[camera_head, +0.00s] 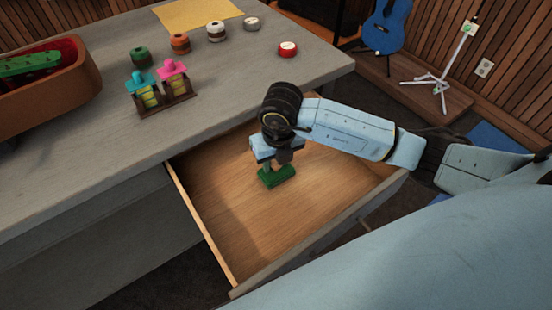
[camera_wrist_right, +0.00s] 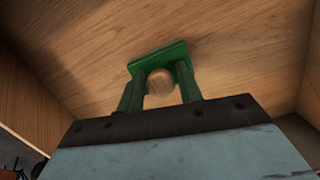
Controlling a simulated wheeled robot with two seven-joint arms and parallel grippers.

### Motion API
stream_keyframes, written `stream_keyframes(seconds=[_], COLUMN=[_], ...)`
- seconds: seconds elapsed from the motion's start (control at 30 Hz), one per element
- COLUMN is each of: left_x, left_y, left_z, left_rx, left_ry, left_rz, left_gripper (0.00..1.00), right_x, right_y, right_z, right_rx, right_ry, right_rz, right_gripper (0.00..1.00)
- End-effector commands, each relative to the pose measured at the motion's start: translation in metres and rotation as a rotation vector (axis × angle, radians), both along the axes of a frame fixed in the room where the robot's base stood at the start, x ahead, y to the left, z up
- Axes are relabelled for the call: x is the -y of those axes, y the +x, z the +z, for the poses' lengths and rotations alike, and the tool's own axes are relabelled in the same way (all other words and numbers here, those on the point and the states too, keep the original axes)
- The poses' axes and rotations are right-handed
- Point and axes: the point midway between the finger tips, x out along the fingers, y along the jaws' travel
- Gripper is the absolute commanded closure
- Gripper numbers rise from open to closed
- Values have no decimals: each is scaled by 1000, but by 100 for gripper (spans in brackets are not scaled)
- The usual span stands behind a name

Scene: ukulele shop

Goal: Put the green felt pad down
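The green felt pad (camera_head: 277,177) is a small green block with a round wooden knob. It is inside the open wooden drawer (camera_head: 318,190), low over or on its floor; I cannot tell if it touches. My right gripper (camera_head: 270,166) points down into the drawer from above. In the right wrist view the pad (camera_wrist_right: 158,58) lies at the fingertips, and the gripper's two fingers (camera_wrist_right: 159,88) are closed around the knob (camera_wrist_right: 160,82). My left gripper is not in view.
The drawer's front and side walls surround the gripper; its floor is otherwise bare. On the grey counter (camera_head: 240,85) stand several small spools and tins, a rack (camera_head: 160,92) with cyan and pink pieces, a yellow cloth (camera_head: 197,14) and a brown case (camera_head: 75,85).

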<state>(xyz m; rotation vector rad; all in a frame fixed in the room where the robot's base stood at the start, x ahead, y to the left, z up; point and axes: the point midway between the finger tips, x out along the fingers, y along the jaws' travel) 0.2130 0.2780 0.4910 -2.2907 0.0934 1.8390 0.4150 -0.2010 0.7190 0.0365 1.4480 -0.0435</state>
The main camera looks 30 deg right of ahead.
Motion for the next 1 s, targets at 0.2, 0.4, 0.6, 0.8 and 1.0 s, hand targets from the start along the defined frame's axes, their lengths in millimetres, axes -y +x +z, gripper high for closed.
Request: stream_keyframes(seconds=[0.2, 0.4, 0.6, 0.8, 1.0], left_x=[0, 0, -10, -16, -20], left_y=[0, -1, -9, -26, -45], left_z=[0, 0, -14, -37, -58], left_rx=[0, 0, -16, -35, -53], left_ry=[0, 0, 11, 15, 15], left_rz=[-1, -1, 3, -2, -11], left_gripper=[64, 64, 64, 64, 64], right_x=[0, 0, 0, 0, 0], right_y=[0, 0, -1, -5, -10], right_z=[0, 1, 21, 58, 94], right_rx=[0, 0, 3, 4, 4], right_ry=[0, 0, 0, 0, 1], right_rz=[0, 0, 0, 0, 0], right_gripper=[50, 50, 50, 50, 50])
